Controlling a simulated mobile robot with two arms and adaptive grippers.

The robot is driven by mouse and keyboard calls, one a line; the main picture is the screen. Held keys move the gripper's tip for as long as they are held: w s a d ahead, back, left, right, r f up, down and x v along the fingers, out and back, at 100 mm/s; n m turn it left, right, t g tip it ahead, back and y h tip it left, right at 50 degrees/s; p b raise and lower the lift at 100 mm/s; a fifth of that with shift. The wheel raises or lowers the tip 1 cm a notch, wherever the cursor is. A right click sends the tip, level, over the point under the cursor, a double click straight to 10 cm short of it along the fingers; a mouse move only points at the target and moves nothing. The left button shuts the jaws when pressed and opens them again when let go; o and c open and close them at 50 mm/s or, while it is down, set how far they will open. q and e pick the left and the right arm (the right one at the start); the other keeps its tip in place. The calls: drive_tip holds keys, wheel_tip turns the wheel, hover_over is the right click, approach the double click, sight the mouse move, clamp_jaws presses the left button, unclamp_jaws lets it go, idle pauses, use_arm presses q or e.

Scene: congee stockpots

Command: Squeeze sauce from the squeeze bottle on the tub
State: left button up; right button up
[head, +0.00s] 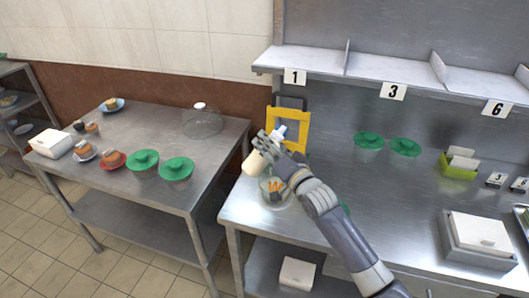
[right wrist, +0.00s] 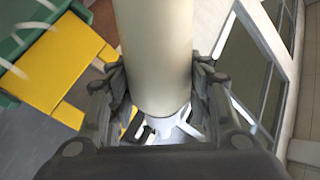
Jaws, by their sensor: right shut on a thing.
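The squeeze bottle (head: 254,162) is cream with a pale nozzle. My right gripper (head: 277,150) is shut around it and holds it tilted above the counter, its nozzle end pointing up and right in the head view. The bottle (right wrist: 155,50) also fills the middle of the right wrist view, between both fingers of the gripper (right wrist: 160,88). A clear tub (head: 266,194) with something orange in it stands below, near the counter's left front corner. My gripper and wrist partly hide the tub. My left gripper is not in view.
A yellow frame (head: 303,129) stands just behind the bottle. The left table (head: 150,187) holds green-lidded tubs, dishes and a clear dome (head: 202,122). A gap separates table and counter. A numbered shelf (head: 360,75) overhangs the counter.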

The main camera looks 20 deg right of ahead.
drive_tip(key=r+n+p, duration=0.2)
drive_tip(key=r, duration=0.1)
drive_tip(key=d+r+n+p, duration=0.1)
drive_tip(key=r+n+p, duration=0.1)
drive_tip(key=r+p, duration=0.1)
drive_tip(key=r+n+p, duration=0.2)
drive_tip(key=r+p, duration=0.1)
drive_tip(key=shift+w+d+r+n, duration=0.15)
drive_tip(key=shift+d+r+n, duration=0.25)
drive_tip(key=shift+d+r+n+p, duration=0.25)
drive_tip(key=shift+r+n+p, duration=0.55)
drive_tip(key=shift+r+n, duration=0.1)
